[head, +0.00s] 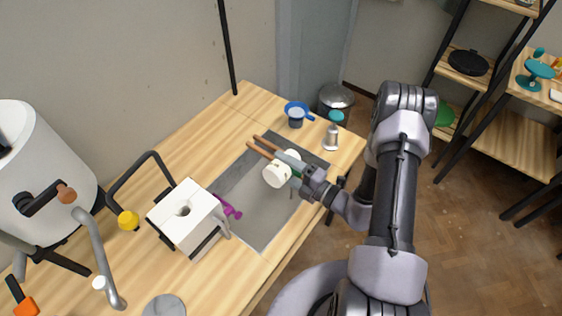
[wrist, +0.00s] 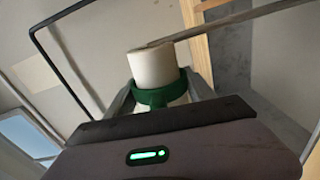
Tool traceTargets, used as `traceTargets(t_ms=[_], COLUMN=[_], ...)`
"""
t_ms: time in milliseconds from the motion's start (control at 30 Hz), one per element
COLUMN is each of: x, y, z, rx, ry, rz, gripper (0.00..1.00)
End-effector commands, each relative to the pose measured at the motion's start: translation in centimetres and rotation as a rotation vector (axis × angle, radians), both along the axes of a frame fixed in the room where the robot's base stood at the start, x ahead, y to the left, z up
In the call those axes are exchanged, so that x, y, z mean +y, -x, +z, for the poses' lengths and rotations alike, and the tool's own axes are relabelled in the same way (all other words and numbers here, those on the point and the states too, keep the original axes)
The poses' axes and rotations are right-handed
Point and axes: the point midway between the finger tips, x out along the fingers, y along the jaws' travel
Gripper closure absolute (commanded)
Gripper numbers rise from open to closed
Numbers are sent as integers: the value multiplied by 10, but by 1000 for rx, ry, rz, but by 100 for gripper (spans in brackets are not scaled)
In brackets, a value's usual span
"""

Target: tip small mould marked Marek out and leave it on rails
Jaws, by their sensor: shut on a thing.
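My gripper (head: 290,169) is shut on a small white round mould (head: 277,176), which lies tipped over on its side above the grey sunken basin (head: 248,225). In the wrist view the white mould (wrist: 152,70) has a green band (wrist: 160,92) around it, between my fingers. No name can be read on it. Two wooden rails (head: 262,148) reach over the basin right beside the mould, partly hidden by it and my gripper. Whether the mould touches them I cannot tell.
A larger white block mould (head: 188,220) stands left of the basin, with a purple item (head: 228,208) beside it. A white drum (head: 35,170) is at far left.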

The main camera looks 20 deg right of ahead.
Motion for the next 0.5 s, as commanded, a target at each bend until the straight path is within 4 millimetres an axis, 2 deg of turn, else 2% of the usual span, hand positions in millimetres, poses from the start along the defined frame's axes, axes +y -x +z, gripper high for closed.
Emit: traceTargets(t_ms=[300, 500], x=[-12, -18], y=[-9, -13], z=[-4, -9], rx=[512, 761], ry=[-707, -1048], rz=[-2, -1], gripper=[100, 100])
